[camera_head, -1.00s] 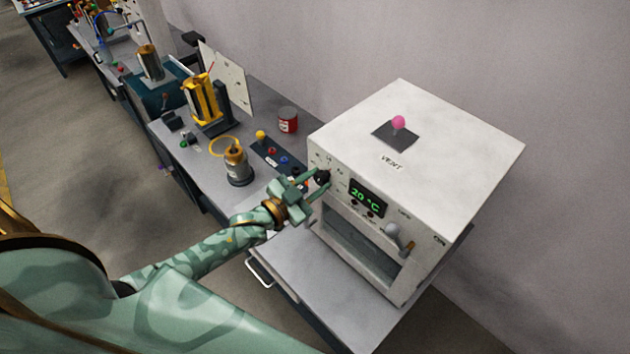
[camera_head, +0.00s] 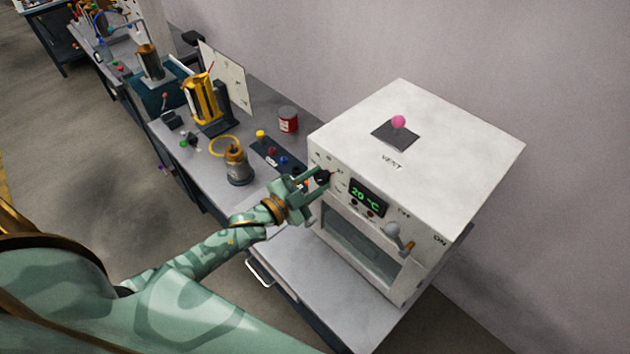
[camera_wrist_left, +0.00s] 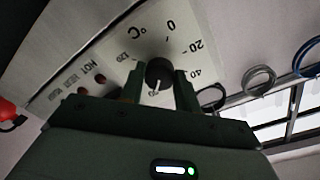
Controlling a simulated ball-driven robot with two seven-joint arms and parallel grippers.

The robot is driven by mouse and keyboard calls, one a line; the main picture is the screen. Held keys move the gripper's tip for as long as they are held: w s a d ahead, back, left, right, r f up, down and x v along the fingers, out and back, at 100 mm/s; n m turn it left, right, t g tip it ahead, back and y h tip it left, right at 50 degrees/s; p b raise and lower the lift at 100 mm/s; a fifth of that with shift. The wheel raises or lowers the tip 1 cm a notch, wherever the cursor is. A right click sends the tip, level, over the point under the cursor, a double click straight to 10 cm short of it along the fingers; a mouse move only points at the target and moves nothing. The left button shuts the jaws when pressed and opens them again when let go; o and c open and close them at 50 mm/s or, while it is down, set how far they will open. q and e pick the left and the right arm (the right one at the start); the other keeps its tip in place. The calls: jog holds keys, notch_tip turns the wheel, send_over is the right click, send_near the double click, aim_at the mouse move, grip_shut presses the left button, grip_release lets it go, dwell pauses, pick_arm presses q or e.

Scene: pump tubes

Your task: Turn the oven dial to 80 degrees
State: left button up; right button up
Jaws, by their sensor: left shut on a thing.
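The oven (camera_head: 455,150) is a white box with a black round dial (camera_head: 322,176) on its front, beside a green display (camera_head: 366,197) reading 20 °C. My left gripper (camera_head: 318,181) is shut on the dial. In the left wrist view, the dial (camera_wrist_left: 158,72) sits between the two fingers of the left gripper (camera_wrist_left: 160,88). Its white pointer points down in that picture, toward the gripper. The scale shows 0, 20, 40 and 120; the number at the pointer is hidden or too dark to read. My right gripper is not in view.
The oven has a lever (camera_head: 394,232) on its front and a pink-knobbed vent lever (camera_head: 398,122) on top. A brass-topped cylinder (camera_head: 237,165), a red can (camera_head: 288,120) and a yellow device (camera_head: 204,98) stand on the bench left of the oven.

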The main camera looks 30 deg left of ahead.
pick_arm(q)
jog(key=shift+f, duration=0.15)
jog(key=o, duration=1)
jog(key=b+v, duration=0.1)
jog(key=v, duration=1.5)
jog(key=shift+s+a+b, duration=0.1)
jog(key=shift+a+b, duration=0.05)
jog(key=shift+b, duration=0.25)
